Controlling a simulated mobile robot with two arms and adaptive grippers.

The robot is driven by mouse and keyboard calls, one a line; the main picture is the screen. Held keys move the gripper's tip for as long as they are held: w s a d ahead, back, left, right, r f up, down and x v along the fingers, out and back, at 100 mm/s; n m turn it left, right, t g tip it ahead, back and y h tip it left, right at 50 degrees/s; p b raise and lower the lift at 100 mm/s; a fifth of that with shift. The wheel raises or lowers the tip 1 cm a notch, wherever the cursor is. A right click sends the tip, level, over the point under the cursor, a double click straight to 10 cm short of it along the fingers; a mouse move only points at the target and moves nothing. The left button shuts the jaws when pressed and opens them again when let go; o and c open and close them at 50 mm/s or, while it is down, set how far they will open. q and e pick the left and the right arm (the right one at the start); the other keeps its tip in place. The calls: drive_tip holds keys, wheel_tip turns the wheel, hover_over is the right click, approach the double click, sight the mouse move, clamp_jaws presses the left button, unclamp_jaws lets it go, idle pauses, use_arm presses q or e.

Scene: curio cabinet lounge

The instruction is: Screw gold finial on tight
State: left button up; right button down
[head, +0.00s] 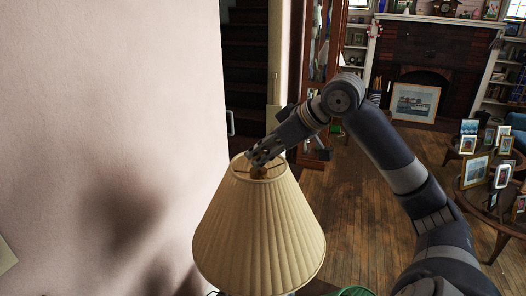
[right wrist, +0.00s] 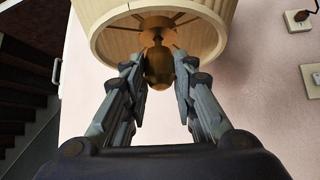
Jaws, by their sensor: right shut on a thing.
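A lamp with a pleated cream shade (head: 260,232) stands at the lower middle of the head view. The gold finial (right wrist: 158,68) sits at the centre of the shade's top ring in the right wrist view, with the shade (right wrist: 110,38) behind it. My right gripper (head: 260,160) reaches in from the right, over the shade's top opening. In the right wrist view its two fingers (right wrist: 160,62) lie on either side of the finial, shut on it. The finial's thread is hidden. My left gripper is not in view.
A pale wall (head: 110,120) is close on the left. A round table (head: 485,195) with several framed pictures stands at the right. A framed picture (head: 415,104) leans at the fireplace. Wooden floor (head: 345,200) lies open between.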

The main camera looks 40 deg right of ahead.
drive_tip(key=shift+f, duration=0.2)
drive_tip(key=c, duration=1.2)
unclamp_jaws()
drive_tip(key=v, duration=1.2)
drive_tip(key=shift+c, duration=0.7)
